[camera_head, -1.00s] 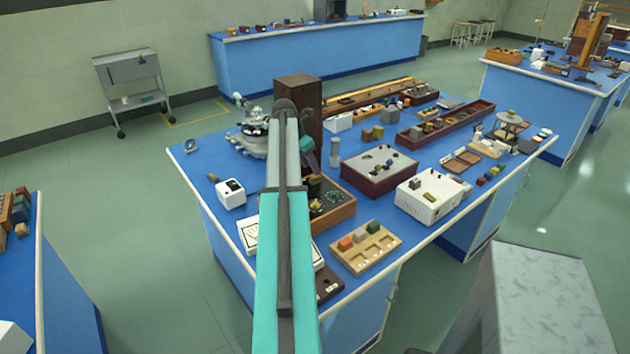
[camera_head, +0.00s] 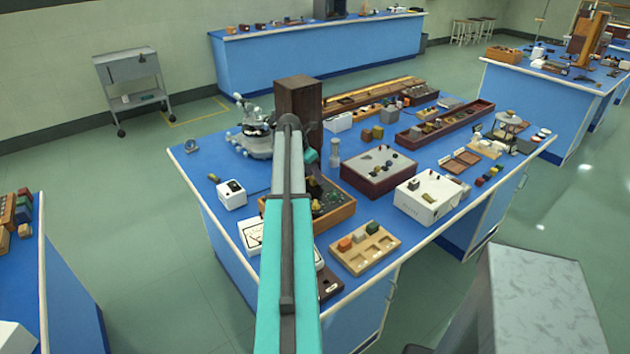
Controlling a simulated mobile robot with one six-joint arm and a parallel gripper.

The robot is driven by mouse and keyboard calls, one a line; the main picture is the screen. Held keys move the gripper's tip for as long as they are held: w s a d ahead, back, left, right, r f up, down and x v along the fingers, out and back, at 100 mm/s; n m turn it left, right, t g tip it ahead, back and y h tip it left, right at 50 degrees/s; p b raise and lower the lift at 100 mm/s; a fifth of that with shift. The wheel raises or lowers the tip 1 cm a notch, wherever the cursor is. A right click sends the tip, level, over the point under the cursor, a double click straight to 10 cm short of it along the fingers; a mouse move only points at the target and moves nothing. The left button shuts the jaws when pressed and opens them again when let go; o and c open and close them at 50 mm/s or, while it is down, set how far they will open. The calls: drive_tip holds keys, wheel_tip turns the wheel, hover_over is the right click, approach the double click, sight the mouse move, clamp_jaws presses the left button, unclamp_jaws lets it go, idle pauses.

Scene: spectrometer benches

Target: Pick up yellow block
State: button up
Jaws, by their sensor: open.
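I cannot tell which of these yellow blocks the task means. My arm reaches forward over the bench, left of the tray.
A tall dark wooden box (camera_head: 297,98) stands just beyond my arm's end. The open wooden box (camera_head: 338,213) of parts lies under the arm. A grey-topped instrument (camera_head: 378,165) and a white instrument (camera_head: 428,197) stand right of it. Bare blue bench top shows between them.

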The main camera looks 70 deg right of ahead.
drive_tip(key=shift+d+f, duration=0.1)
drive_tip(key=shift+f, duration=0.15)
drive_tip(key=shift+c, duration=0.2)
clamp_jaws()
